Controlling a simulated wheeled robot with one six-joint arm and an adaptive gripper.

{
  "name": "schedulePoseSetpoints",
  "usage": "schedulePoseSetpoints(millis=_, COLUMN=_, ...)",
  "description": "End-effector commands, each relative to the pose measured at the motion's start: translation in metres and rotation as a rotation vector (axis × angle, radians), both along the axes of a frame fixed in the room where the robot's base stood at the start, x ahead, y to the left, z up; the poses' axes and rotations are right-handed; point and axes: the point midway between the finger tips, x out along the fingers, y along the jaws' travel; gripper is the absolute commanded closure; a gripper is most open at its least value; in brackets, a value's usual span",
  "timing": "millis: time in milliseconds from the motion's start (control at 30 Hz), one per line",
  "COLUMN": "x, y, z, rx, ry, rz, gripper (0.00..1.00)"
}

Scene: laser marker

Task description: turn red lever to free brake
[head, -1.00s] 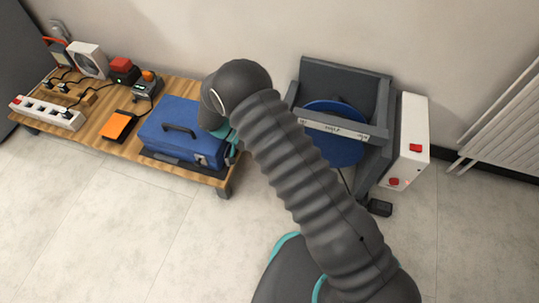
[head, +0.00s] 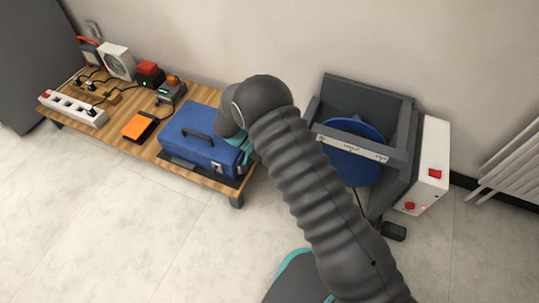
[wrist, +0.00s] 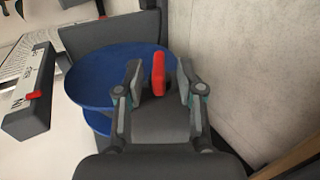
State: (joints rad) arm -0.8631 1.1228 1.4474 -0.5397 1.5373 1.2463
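The red lever (wrist: 158,74) stands upright in the wrist view, in front of a grey part of the machine frame. My gripper (wrist: 158,78) is open, with one finger on each side of the lever. A gap shows at each side, and I cannot tell how deep the lever sits between the fingers. The blue disc (wrist: 105,78) is left of the gripper; it also shows in the head view (head: 353,166) inside the dark grey frame (head: 365,97). In the head view my arm hides the lever and most of the gripper.
A white panel (head: 430,150) with red controls stands right of the frame. A grey labelled bar (head: 352,149) crosses before the disc. Left is a low wooden table (head: 112,135) with a blue toolbox (head: 202,135). A wall is close behind; a radiator (head: 510,160) is far right.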

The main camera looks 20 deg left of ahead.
Motion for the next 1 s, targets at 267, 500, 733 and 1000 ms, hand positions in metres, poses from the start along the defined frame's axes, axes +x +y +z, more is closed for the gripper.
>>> schedulePoseSetpoints(millis=267, x=0.004, y=0.048, z=0.026, rx=0.003, ry=-0.003, rz=0.002, gripper=0.62)
schedulePoseSetpoints(millis=500, x=0.006, y=0.082, z=0.045, rx=0.002, ry=-0.002, rz=0.001, gripper=0.62)
schedulePoseSetpoints(millis=733, x=0.007, y=0.094, z=0.053, rx=0.002, ry=-0.001, rz=0.001, gripper=0.62)
schedulePoseSetpoints(millis=1000, x=0.007, y=0.095, z=0.053, rx=0.001, ry=-0.001, rz=0.001, gripper=0.62)
